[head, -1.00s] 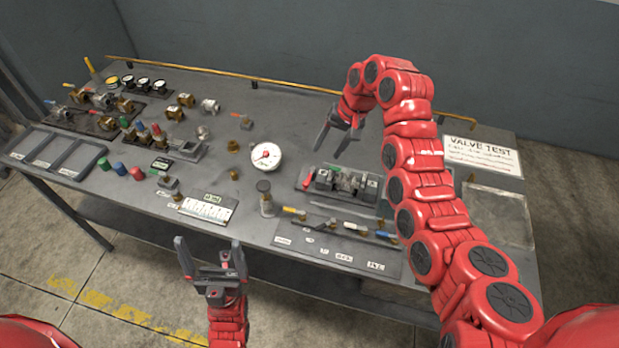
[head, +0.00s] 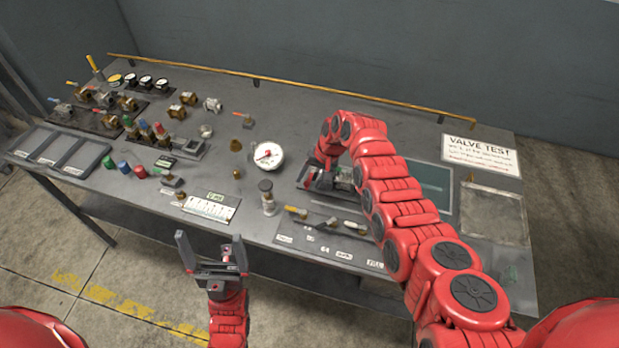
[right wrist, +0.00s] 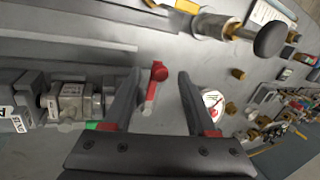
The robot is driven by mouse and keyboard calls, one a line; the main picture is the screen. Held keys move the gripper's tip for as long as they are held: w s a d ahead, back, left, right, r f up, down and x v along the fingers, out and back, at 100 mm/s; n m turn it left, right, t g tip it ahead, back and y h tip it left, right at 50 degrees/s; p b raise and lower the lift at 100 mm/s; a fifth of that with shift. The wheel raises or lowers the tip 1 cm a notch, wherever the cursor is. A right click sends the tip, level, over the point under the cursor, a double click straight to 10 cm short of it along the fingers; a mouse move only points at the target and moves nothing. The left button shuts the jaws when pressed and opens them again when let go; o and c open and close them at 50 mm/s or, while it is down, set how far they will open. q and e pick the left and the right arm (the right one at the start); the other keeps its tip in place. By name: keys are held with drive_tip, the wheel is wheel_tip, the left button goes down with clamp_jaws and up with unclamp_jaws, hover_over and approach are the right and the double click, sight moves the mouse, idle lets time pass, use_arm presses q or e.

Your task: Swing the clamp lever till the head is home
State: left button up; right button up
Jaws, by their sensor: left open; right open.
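The clamp fixture (right wrist: 72,100), a dark base holding a grey metal block with labels, lies at the left of the right wrist view. It is partly covered by my right arm in the head view. A lever with a red end (right wrist: 157,74) shows between the fingers of my right gripper (right wrist: 157,98), not visibly gripped. That gripper is open, low at the fixture's left end in the head view (head: 313,180). Whether the clamp head touches the block cannot be told. My left gripper (head: 212,246) is open and empty in front of the bench edge.
A white round gauge (head: 267,155) stands left of the fixture. A small capped post (head: 267,198) and a tray of tools (head: 300,235) lie nearer the front edge. A valve test sign (head: 481,156) and several fittings occupy the bench. A yellow rail (head: 300,88) runs along the back.

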drive_tip(key=shift+a+f, duration=0.1)
drive_tip(key=shift+f, duration=0.1)
clamp_jaws()
idle(0.3)
idle(1.2)
